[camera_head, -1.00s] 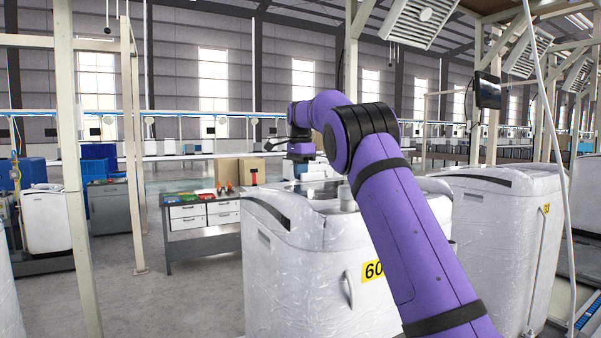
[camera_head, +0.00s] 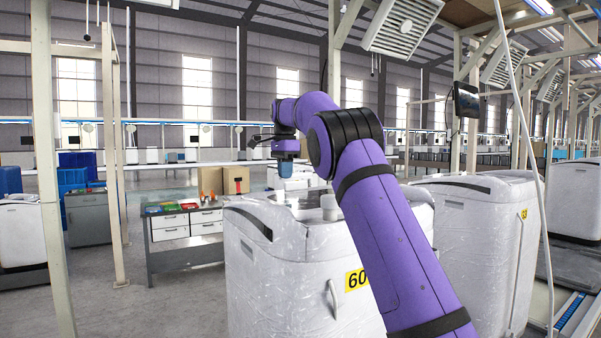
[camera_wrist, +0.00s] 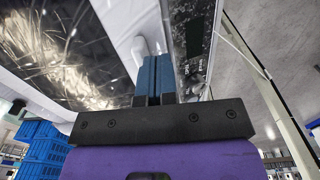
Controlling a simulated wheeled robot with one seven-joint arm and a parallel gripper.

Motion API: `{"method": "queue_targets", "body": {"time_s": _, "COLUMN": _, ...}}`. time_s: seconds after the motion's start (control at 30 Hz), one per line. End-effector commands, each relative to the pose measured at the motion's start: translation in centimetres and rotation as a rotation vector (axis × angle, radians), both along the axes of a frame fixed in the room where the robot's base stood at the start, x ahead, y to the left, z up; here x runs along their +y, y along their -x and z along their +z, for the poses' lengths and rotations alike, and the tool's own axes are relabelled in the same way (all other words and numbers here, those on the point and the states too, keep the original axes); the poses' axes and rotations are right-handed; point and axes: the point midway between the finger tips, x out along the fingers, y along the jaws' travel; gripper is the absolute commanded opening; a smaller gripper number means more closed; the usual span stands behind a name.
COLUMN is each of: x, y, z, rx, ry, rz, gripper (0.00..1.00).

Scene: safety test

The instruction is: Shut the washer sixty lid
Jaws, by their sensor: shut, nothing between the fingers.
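The white washer sixty (camera_head: 290,290), wrapped in clear film, stands in the middle of the head view with a yellow 60 label (camera_head: 357,280). My purple arm crosses in front of its right side and hides part of its top. My gripper (camera_head: 285,170) points down over the far part of the washer's top. In the wrist view its blue fingers (camera_wrist: 155,62) are shut together with nothing between them. They are close to a white edge beside a glossy see-through panel (camera_wrist: 65,60), possibly the lid. I cannot tell how far the lid is open or whether the fingers touch it.
Washer 63 (camera_head: 485,250) stands close on the right. A grey workbench (camera_head: 185,250) with white drawers and small coloured trays is behind on the left. A pale post (camera_head: 48,180) rises at the left.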

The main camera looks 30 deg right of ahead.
Motion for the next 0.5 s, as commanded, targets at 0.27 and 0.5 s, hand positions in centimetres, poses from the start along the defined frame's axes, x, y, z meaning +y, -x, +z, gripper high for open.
{"method": "queue_targets", "body": {"time_s": 0.27, "x": 0.6, "y": 2.5, "z": 0.4, "rx": -0.002, "ry": 0.0, "rz": 0.001, "gripper": 0.0}}
{"method": "queue_targets", "body": {"time_s": 0.5, "x": 1.4, "y": 5.9, "z": 0.7, "rx": -0.002, "ry": -0.001, "rz": 0.001, "gripper": 0.0}}
